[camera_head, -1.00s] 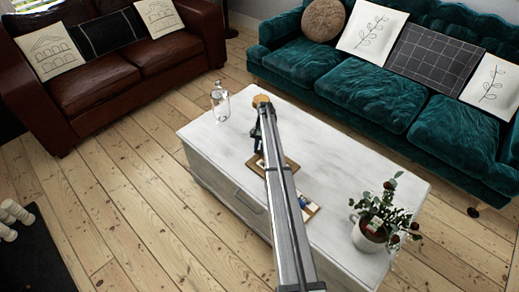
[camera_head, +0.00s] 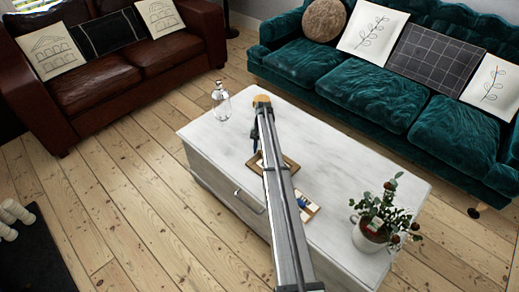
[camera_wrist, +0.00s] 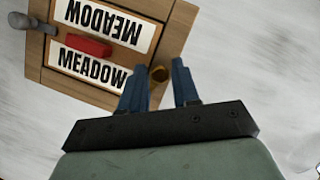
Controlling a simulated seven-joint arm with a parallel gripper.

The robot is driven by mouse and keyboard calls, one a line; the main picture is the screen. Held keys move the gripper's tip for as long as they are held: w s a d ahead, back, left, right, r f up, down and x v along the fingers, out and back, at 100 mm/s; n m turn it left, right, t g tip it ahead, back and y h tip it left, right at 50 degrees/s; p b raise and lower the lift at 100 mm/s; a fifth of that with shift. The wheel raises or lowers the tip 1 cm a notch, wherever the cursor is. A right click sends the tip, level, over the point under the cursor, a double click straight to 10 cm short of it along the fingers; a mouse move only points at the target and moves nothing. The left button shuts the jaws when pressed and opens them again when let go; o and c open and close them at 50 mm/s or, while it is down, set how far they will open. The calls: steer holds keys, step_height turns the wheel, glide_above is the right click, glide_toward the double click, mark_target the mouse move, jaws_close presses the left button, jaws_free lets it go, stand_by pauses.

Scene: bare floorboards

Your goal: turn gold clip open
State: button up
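In the wrist view, a wooden-framed piece (camera_wrist: 100,95) carries white panels printed MEADOW (camera_wrist: 91,66), one upside down. A small round gold clip (camera_wrist: 159,73) is at its right edge. A grey clip (camera_wrist: 32,23) juts from the opposite edge, and a red block (camera_wrist: 87,45) lies between the panels. My gripper (camera_wrist: 158,65) is open, with its blue fingers on either side of the gold clip. I cannot tell whether either finger touches it. In the head view, my arm partly hides the wooden piece (camera_head: 290,162) on the table.
The wooden piece lies on a white table (camera_head: 340,150). A glass bottle (camera_head: 221,102) stands at its left end and a potted plant (camera_head: 375,220) at its right. A small tray (camera_head: 308,209) lies nearer the front edge. A teal sofa (camera_head: 370,85) stands behind.

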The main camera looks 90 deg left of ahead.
mark_target(259, 151)
steer(key=shift+o, duration=1.2)
step_height(259, 151, up, 10)
steer(key=s+d+r+y, duration=0.1)
steer(key=d+r, duration=0.3)
steer(key=a+f+y, duration=0.1)
steer(key=f, duration=0.3)
steer(key=a+f+y, duration=0.1)
steer(key=f, duration=0.4)
steer(key=w+a+f+t+y, duration=0.1)
steer(key=f, duration=0.4)
steer(key=shift+a, duration=0.25)
